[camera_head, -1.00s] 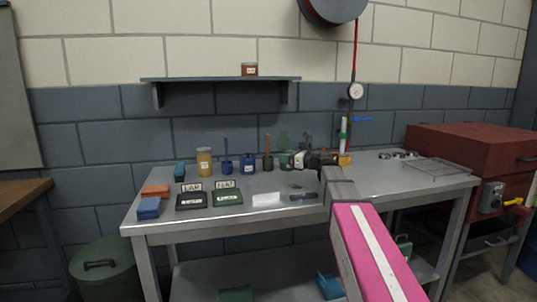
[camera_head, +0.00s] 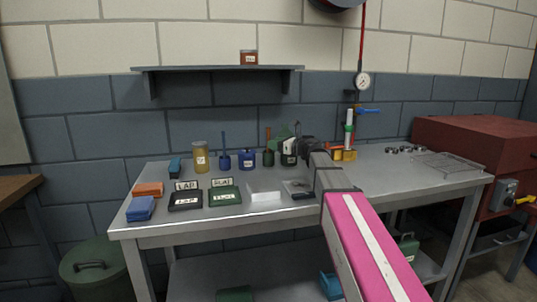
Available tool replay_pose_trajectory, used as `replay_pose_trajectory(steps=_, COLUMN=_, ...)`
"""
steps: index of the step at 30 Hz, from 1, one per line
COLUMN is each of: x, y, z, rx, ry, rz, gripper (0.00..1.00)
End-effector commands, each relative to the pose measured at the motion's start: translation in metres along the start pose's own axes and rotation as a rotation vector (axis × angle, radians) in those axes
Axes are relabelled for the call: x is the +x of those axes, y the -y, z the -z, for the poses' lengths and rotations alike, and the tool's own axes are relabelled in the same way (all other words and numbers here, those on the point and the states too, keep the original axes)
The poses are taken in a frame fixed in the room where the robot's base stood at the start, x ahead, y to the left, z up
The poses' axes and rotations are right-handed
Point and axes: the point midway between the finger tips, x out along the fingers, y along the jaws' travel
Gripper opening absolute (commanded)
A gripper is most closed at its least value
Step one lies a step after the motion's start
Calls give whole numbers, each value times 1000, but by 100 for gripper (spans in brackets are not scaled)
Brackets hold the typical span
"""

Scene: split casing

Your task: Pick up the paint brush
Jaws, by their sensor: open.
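Two upright handles that could be the paint brush stand in pots at the back of the bench. One is a blue handle (camera_head: 225,141) in a blue pot (camera_head: 225,162). The other is a brown handle (camera_head: 268,133) in a dark green pot (camera_head: 268,158). The bristles are hidden, so I cannot tell which is the brush. My gripper (camera_head: 288,154) is open, at the back of the bench, just right of the dark green pot. Its fingers are small and partly lost against the dark things behind. I see nothing held in it.
The grey bench (camera_head: 345,190) holds a yellow jar (camera_head: 201,158), a blue bottle (camera_head: 247,160), black and green trays with label cards, and a white block (camera_head: 265,192). A green shape (camera_head: 281,137) stands behind my gripper. A shelf (camera_head: 215,69) hangs above.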

Motion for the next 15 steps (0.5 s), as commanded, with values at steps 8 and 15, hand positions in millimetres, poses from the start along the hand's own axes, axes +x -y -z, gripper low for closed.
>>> replay_pose_trajectory(steps=8, x=27, y=-4, z=5, rx=1, ry=0, rz=-2, gripper=49)
replay_pose_trajectory(steps=15, x=52, y=-5, z=5, rx=0, ry=0, rz=0, gripper=49)
